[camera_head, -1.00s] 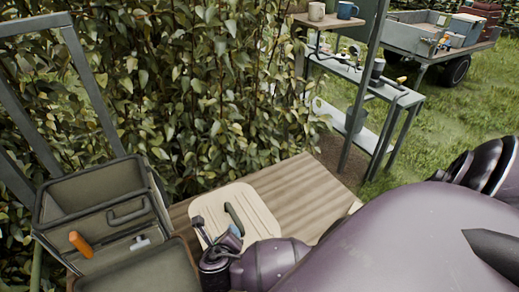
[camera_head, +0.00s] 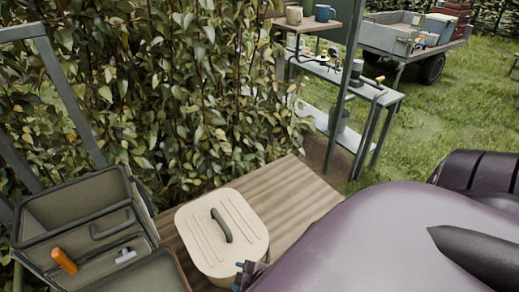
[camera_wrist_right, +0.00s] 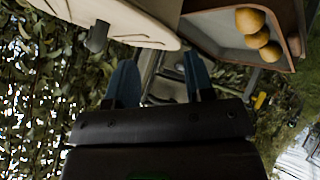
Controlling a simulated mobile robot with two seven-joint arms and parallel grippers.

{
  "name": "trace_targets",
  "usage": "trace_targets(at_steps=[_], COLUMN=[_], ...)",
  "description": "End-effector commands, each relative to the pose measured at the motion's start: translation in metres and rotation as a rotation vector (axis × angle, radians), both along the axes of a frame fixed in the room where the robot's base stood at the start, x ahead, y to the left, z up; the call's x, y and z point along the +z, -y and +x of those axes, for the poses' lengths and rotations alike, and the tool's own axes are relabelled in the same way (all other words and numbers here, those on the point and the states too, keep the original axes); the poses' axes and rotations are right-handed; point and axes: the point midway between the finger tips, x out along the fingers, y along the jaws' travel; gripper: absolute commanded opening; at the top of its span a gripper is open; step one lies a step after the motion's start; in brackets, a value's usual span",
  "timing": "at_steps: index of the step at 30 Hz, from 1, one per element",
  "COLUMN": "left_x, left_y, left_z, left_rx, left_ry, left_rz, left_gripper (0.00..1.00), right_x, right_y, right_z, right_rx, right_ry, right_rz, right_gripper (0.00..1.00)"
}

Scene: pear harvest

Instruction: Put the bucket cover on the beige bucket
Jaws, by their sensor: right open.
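The beige bucket cover (camera_head: 198,226), with a dark handle (camera_head: 222,225), lies flat over the beige bucket (camera_head: 219,281) on the wooden board. Little of the bucket shows below the cover, and I cannot tell how snugly the rim sits. My right gripper (camera_head: 250,276) is low in the head view, beside the cover's near right edge and apart from the handle. In the right wrist view the gripper (camera_wrist_right: 162,82) is open and empty, with the beige cover (camera_wrist_right: 135,22) and its handle (camera_wrist_right: 97,37) beyond at upper left. My left gripper is not in view.
An open toolbox (camera_head: 80,205) with an orange-handled tool (camera_head: 64,261) stands at left. The board (camera_head: 290,195) is clear right of the bucket. A container (camera_wrist_right: 215,28) with pears (camera_wrist_right: 250,20) shows in the wrist view. A metal shelf (camera_head: 350,90) stands behind.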

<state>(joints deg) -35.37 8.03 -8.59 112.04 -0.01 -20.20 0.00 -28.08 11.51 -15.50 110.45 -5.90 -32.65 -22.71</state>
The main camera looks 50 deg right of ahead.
Motion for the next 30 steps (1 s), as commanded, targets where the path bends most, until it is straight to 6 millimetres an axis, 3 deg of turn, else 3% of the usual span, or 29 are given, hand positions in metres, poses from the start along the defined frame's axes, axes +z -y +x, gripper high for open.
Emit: trace_targets(at_steps=[3,9,20,30], left_x=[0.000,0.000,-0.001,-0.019], left_y=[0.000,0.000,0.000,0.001], left_z=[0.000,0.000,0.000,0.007], left_rx=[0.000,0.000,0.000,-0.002], left_ry=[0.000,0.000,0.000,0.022], left_rz=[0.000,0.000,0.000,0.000], left_gripper=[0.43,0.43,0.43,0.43], right_x=[0.005,0.012,0.013,-0.004], right_y=[0.018,0.038,0.040,0.039], right_z=[-0.016,-0.029,-0.031,-0.021], right_rx=[-0.195,-0.375,-0.399,-0.387], right_ry=[0.054,0.119,0.130,0.154], right_rz=[0.208,0.406,0.436,0.440], right_gripper=[0.48,0.48,0.48,0.48])
